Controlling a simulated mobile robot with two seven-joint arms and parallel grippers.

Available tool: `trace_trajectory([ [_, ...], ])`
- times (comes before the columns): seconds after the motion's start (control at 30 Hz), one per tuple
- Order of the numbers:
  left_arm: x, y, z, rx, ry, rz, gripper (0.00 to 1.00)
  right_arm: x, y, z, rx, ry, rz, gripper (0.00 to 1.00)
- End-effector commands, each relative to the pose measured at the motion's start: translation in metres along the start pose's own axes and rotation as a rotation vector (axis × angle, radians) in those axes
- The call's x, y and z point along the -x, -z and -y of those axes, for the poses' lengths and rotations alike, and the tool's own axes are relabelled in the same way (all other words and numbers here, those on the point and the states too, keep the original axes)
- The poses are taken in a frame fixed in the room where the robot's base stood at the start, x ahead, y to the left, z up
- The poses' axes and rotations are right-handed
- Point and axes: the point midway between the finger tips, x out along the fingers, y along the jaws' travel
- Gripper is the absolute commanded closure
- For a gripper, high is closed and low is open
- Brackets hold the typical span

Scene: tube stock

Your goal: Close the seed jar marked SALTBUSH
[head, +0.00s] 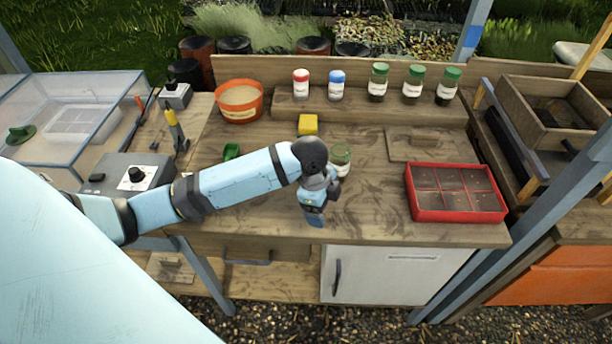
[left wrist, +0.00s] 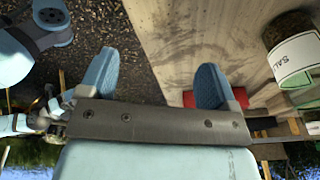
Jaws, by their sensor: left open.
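The jar marked SALT..., its label partly cut off (left wrist: 296,58), is at the right edge of the left wrist view, with dark contents. In the head view a clear glass jar (head: 341,157) stands on the bench just right of my left gripper, partly hidden by it. I see no solid cap on its top. A green object (head: 231,151), perhaps a lid, lies on the bench to the left, behind my forearm. My left gripper (head: 315,218) is open and empty, low over the bench; its two blue fingers (left wrist: 155,80) are apart, with the jar outside them.
A red seed tray (head: 456,216) stands on the right of the bench. A yellow block (head: 308,125) is behind my gripper. Several capped jars stand on the back shelf (head: 360,112). An orange pot (head: 240,101) and a grey control box (head: 135,177) are to the left.

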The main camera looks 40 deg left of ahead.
Motion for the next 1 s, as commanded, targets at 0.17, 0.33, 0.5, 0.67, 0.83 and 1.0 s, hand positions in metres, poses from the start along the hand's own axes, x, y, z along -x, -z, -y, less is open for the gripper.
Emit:
trace_trajectory([
  [0.17,0.029,-0.036,0.06,-0.116,-0.036,0.056,0.16,0.0,-0.001,0.002,-0.003,0.003,0.001,0.08],
  [0.33,0.059,-0.068,0.1,-0.174,-0.067,0.079,0.16,0.0,-0.002,0.003,-0.003,0.004,0.003,0.08],
  [0.5,0.082,-0.09,0.124,-0.198,-0.082,0.085,0.16,-0.001,-0.003,0.003,-0.003,0.004,0.005,0.08],
  [0.67,0.092,-0.098,0.132,-0.206,-0.087,0.084,0.16,-0.001,-0.003,0.003,-0.003,0.003,0.005,0.08],
  [0.83,0.092,-0.099,0.133,-0.207,-0.088,0.083,0.16,0.0,-0.003,0.002,-0.002,0.002,0.005,0.08],
  [1.0,0.091,-0.099,0.132,-0.207,-0.088,0.083,0.16,0.0,-0.003,0.001,-0.001,0.001,0.005,0.08],
])
